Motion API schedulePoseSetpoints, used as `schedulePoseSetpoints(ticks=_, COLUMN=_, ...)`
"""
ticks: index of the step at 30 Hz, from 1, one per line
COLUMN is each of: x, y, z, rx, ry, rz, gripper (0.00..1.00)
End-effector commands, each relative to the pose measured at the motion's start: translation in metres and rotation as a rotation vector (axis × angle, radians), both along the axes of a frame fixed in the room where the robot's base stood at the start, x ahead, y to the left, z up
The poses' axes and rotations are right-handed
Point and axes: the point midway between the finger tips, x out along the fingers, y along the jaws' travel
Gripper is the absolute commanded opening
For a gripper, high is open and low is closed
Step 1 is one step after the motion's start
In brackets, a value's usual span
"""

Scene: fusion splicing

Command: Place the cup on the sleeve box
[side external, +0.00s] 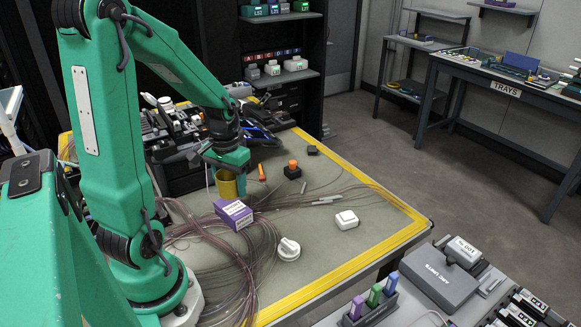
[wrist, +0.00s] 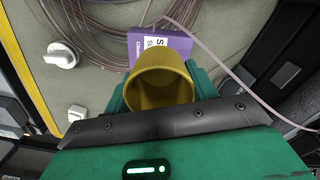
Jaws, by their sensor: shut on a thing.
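A yellow cup (side external: 227,186) is in my gripper (side external: 226,170), with its open top up. In the wrist view the cup (wrist: 160,83) sits between the two green fingers of my gripper (wrist: 160,92), which is shut on it. The purple sleeve box (side external: 234,214) with a white label lies on the table, just in front of and below the cup in the side view. In the wrist view the sleeve box (wrist: 176,46) shows beyond the cup's rim and is partly hidden by it. I cannot tell the cup's exact height above the table.
Loose fibre coils (side external: 205,240) spread around the box. A white knob-like piece (side external: 288,249), a white block (side external: 346,220), a black block with an orange top (side external: 293,169) and an orange marker (side external: 262,173) lie nearby. Dark equipment (side external: 185,135) crowds the back.

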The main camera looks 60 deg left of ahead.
Motion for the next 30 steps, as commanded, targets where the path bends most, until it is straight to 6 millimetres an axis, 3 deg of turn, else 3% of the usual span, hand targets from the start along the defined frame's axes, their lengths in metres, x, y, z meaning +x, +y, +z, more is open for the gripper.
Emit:
schedulePoseSetpoints(ticks=15, x=0.0, y=-0.001, z=-0.038, rx=-0.001, ry=0.002, rz=0.0, gripper=0.3)
schedulePoseSetpoints(ticks=30, x=0.0, y=0.0, z=-0.043, rx=0.0, ry=0.0, rz=0.0, gripper=0.3)
